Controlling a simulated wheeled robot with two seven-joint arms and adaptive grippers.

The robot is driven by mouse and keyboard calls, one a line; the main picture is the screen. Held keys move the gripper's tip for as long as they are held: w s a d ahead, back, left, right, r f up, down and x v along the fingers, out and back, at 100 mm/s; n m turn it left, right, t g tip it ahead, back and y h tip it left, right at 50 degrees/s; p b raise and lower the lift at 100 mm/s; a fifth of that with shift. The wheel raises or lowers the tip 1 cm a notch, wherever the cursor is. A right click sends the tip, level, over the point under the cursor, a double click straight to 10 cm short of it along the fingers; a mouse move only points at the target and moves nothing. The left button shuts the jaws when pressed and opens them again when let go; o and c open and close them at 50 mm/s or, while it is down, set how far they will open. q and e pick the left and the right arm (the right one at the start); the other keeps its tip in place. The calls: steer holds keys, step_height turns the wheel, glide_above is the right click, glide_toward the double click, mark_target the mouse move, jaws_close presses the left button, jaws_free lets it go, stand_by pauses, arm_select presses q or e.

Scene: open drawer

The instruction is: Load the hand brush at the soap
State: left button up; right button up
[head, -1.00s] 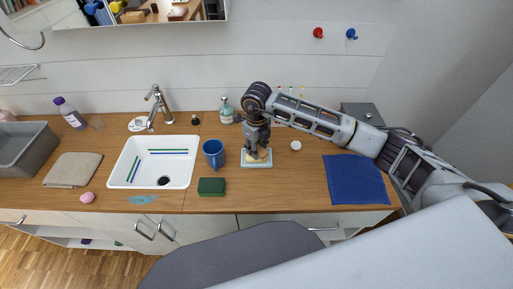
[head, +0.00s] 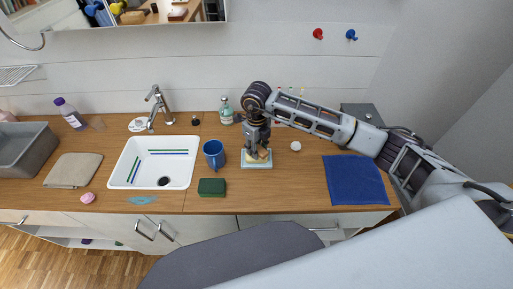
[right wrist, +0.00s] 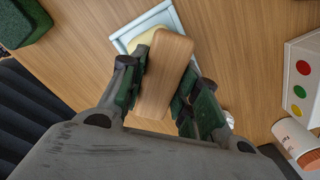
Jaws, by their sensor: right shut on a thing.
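My right gripper (head: 257,155) points down over the pale soap dish (head: 257,166), right of the blue mug. In the right wrist view, my right gripper (right wrist: 158,92) is shut on the wooden back of the hand brush (right wrist: 166,72), one finger on each side. The pale yellow soap (right wrist: 148,37) lies in the light blue-white dish (right wrist: 128,37), partly hidden under the brush. The bristles are hidden, so I cannot tell whether they touch the soap. My left gripper is not in view.
A blue mug (head: 213,155) and a dark green sponge (head: 211,188) stand left of the dish. The white sink (head: 120,165) lies further left. A green-labelled bottle (head: 226,112) is behind. A blue cloth (head: 356,181) lies right; the wood between is mostly clear.

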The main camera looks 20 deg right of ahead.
steer(key=shift+r+p, duration=1.35)
steer(key=shift+r, duration=1.85)
steer(key=shift+f, duration=0.1)
